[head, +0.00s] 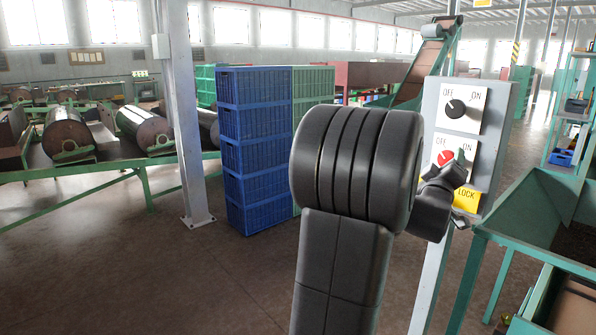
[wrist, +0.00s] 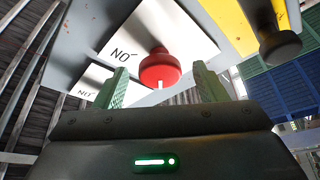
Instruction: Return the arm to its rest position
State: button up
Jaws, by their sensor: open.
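My arm rises through the middle of the head view, and my gripper (head: 460,162) is at the front of a grey control panel (head: 486,135). The panel has a black knob (head: 456,109) on top and a red knob (head: 445,157) below, each on a white OFF/ON plate. In the wrist view, the two green fingers of my gripper (wrist: 160,78) are open and spread on either side of the red knob (wrist: 160,63). A gap shows on both sides, with nothing held. The knob's white mark shows, but its exact setting is hard to read.
A yellow LOCK plate (head: 466,197) sits low on the panel. Stacked blue crates (head: 256,150) and a grey post (head: 181,110) stand left of my arm. A green hopper (head: 530,215) is close on the right. The floor at the lower left is clear.

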jog(key=m+h+p, duration=0.1)
jog(key=m, duration=0.2)
jog(key=m+g+h+p, duration=0.1)
jog(key=m, duration=0.1)
jog(key=m+h+p, duration=0.1)
jog(key=m, duration=0.2)
jog(key=shift+w+a+m+h+p, duration=0.2)
jog(key=shift+w+m+h+p, duration=0.1)
jog(key=shift+p, duration=0.05)
jog(key=shift+f+m+g+h+p, duration=0.1)
jog(key=shift+m+g+h+p, duration=0.35)
jog(key=shift+m, duration=0.6)
jog(key=shift+f+m+g+h+p, duration=0.1)
jog(key=shift+m+g+h+p, duration=0.3)
jog(key=shift+m, duration=0.65)
jog(key=shift+a, duration=0.1)
